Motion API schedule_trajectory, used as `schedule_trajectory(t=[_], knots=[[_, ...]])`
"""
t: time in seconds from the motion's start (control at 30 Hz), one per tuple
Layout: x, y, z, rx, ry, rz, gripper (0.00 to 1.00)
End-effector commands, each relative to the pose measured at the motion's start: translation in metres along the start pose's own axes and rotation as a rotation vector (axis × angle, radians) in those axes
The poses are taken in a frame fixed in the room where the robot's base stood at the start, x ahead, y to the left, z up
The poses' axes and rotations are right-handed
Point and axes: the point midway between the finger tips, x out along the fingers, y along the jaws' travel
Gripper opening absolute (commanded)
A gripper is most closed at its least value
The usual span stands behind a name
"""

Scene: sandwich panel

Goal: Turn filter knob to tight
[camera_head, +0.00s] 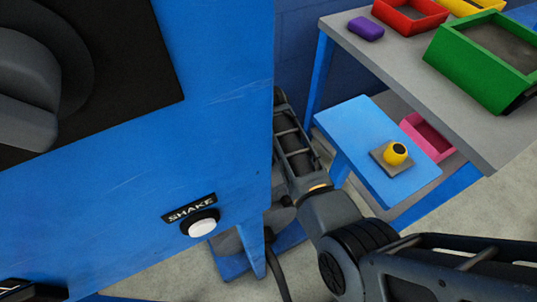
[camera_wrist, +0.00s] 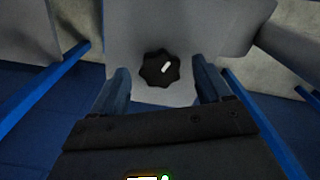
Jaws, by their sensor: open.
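The filter knob (camera_wrist: 161,69) shows in the wrist view as a black, lobed dial with a white pointer mark. The mark is tilted, running from lower left to upper right. The knob sits on a pale grey panel (camera_wrist: 124,40). My gripper (camera_wrist: 162,82) is open, with one finger on the left and one on the right of the knob. A gap shows between each finger and the knob; I cannot tell the depth between them. No "tight" label is readable. In the head view my arm passes behind the blue cabinet, and the gripper and knob are hidden.
The blue cabinet (camera_head: 200,110) with a white SHAKE button (camera_head: 202,228) fills the left of the head view. A blue stand (camera_head: 365,135) holds a yellow, black-topped object (camera_head: 395,153). A grey table (camera_head: 400,75) carries colored bins. Blue bars (camera_wrist: 50,88) flank the wrist view.

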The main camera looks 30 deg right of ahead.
Motion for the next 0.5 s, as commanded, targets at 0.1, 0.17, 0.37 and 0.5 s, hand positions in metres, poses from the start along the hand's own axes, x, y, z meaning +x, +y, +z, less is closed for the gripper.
schedule_trajectory(t=[0.1, 0.17, 0.37, 0.5], knots=[[0.0031, -0.0001, -0.0002, 0.000, 0.000, 0.000, 0.77], [0.0032, -0.0001, -0.0002, 0.000, 0.000, 0.000, 0.77], [0.0029, 0.0000, -0.0002, 0.000, 0.000, 0.000, 0.71], [0.0029, -0.0001, -0.0002, 0.000, 0.001, 0.000, 0.58]])
